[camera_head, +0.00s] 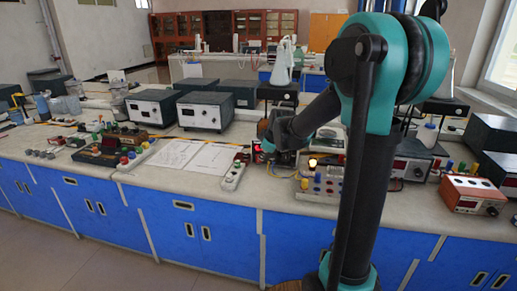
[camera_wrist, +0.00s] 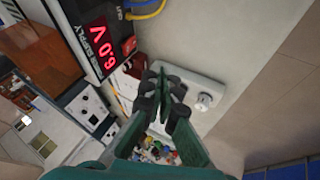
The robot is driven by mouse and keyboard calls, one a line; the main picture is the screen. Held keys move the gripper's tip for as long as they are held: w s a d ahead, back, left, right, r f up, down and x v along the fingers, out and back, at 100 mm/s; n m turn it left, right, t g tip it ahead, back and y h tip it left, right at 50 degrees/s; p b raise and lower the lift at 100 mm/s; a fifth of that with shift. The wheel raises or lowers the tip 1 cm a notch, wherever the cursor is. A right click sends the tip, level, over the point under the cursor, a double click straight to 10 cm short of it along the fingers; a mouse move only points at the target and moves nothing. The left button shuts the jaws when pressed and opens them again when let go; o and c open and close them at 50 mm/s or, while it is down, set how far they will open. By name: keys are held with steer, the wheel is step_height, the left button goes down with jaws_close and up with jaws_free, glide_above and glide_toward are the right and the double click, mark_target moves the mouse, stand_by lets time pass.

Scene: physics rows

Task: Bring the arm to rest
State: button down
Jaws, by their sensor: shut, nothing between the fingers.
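My arm crosses the right half of the head view, bending down and left over the workbench. My gripper (camera_head: 268,146) is at its far end, low over the bench and partly hidden by its own wrist. In the wrist view my gripper (camera_wrist: 168,88) has its two fingers together, with nothing held between them. A white block with a round knob (camera_wrist: 204,100) lies beyond the fingertips. I cannot tell whether the fingers touch anything.
The bench (camera_head: 130,177) has blue cupboards. A white power strip (camera_head: 233,176) and open papers (camera_head: 195,156) lie left of my gripper. A board with a lit lamp (camera_head: 312,163) is close on its right.

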steer(key=s+d+f+m, duration=0.3)
steer(key=s+m, duration=0.1)
steer(key=s, duration=0.6)
steer(key=s+d+f+m+g+h, duration=0.1)
steer(key=s+d+f+m, duration=0.3)
steer(key=s, duration=0.6)
steer(key=s+d+f+m+g+h, duration=0.1)
steer(key=s+d+f+m, duration=0.2)
steer(key=s, duration=0.8)
steer(key=shift+d+f+m, duration=0.25)
steer(key=shift+f+m, duration=0.4)
steer(key=shift+m, duration=0.45)
